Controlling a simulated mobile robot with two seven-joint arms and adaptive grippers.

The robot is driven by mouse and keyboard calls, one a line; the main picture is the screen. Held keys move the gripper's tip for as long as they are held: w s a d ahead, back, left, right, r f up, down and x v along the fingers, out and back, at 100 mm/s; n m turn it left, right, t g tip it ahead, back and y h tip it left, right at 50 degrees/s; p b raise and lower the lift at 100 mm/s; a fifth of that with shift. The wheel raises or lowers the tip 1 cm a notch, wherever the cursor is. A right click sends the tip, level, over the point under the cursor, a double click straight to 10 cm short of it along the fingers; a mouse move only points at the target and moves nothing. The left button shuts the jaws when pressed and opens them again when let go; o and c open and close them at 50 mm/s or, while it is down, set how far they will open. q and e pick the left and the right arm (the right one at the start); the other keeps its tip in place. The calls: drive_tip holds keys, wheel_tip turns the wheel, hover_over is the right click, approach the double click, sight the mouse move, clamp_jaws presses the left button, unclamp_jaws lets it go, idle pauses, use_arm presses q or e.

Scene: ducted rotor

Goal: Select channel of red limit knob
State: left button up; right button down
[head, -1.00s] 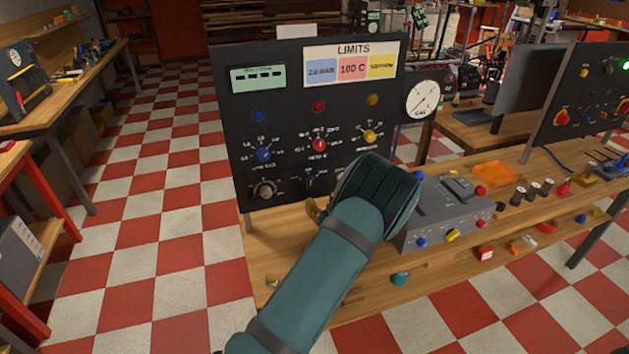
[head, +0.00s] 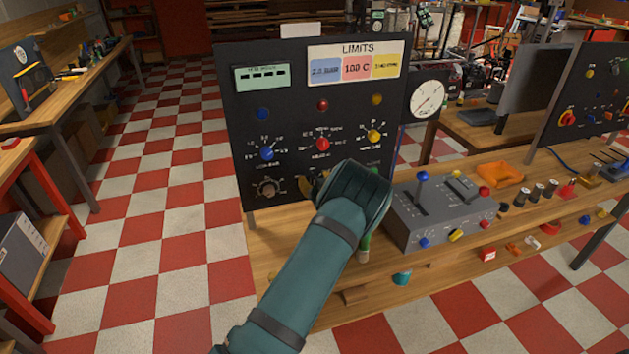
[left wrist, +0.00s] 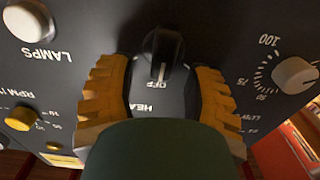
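The red knob (head: 322,144) sits mid-panel between a blue knob (head: 267,153) and a yellow knob (head: 373,136). The LIMITS card (head: 354,62) above shows blue, pink "100 C" and yellow fields. My left gripper (head: 312,184) is at the panel's lower part, below the red knob. In the left wrist view its orange fingers (left wrist: 158,75) are spread on either side of a black knob (left wrist: 163,52) marked "OFF", with visible gaps. Its label, starting "HEA", is partly hidden. That black knob is hidden by my gripper in the head view. My right gripper is not in view.
A grey-white dial (left wrist: 295,75) and a white LAMPS knob (left wrist: 28,20) flank the fingers. A grey control box (head: 440,215) with a blue-topped lever stands right of my arm on the bench. A round gauge (head: 427,98) is at the panel's right edge.

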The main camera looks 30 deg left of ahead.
use_arm(q)
clamp_jaws()
drive_tip(key=shift+w+d+m+b, duration=0.15)
drive_tip(key=shift+m+b, duration=0.4)
drive_tip(key=shift+m, duration=0.45)
drive_tip(key=shift+w+d+f+m+b, duration=0.15)
drive_tip(key=shift+m+b, duration=0.2)
drive_tip(key=shift+m, duration=1.3)
drive_tip(key=shift+w+d+f+m+b, duration=0.1)
drive_tip(key=shift+w+m+b, duration=0.15)
drive_tip(key=shift+m, duration=1.45)
drive_tip(key=shift+w+d+f+m+b, duration=0.15)
drive_tip(key=shift+m+b, duration=0.25)
drive_tip(key=shift+m, duration=1.25)
